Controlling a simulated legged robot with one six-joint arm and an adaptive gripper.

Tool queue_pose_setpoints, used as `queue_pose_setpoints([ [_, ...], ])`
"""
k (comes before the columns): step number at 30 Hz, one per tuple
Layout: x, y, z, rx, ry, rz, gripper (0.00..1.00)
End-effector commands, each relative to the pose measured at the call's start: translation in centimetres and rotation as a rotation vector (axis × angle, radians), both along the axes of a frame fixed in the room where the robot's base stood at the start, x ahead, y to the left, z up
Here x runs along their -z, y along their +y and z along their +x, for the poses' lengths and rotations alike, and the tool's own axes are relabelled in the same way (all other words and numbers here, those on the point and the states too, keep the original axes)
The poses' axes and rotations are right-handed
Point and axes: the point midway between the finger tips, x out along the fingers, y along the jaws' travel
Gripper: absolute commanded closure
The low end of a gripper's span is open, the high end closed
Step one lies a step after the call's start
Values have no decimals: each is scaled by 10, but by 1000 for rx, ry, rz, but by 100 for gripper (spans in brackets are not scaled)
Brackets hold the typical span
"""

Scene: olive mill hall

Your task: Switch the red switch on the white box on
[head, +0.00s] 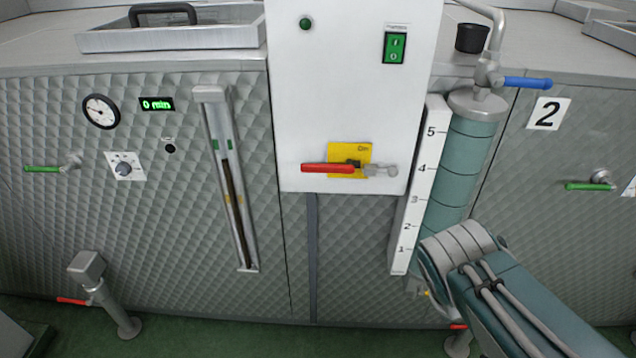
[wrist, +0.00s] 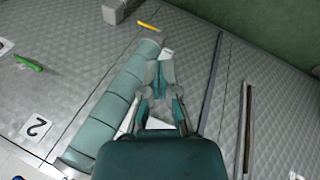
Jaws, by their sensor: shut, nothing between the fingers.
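The white box (head: 350,90) hangs in the middle of the head view. Near its bottom edge is the red switch (head: 327,168), a red-handled lever lying level, with the red end to the left and its metal pivot to the right. It lies across a yellow plate (head: 350,155) marked "On". The arm comes in from the lower right, and my gripper is hidden there in the head view. In the wrist view my gripper (wrist: 165,62) is shut and empty, in front of the teal column. The red switch is not in the wrist view.
A teal column (head: 470,150) with a numbered white scale (head: 418,185) stands right of the box. A blue lever (head: 527,83) juts out at its top. A green rocker switch (head: 394,47) is higher on the box. A glass gauge (head: 232,180) stands to the left.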

Motion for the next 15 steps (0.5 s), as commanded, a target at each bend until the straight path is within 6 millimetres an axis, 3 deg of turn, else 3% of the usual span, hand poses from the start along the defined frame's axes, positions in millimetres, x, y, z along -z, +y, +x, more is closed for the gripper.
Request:
queue_pose_setpoints([
  [3, 11, -23, 13, -129, 166, -252, 100],
  [9, 8, -48, 54, -366, 373, -693, 100],
  [15, 1, -34, 117, -628, 484, -1146, 100],
])
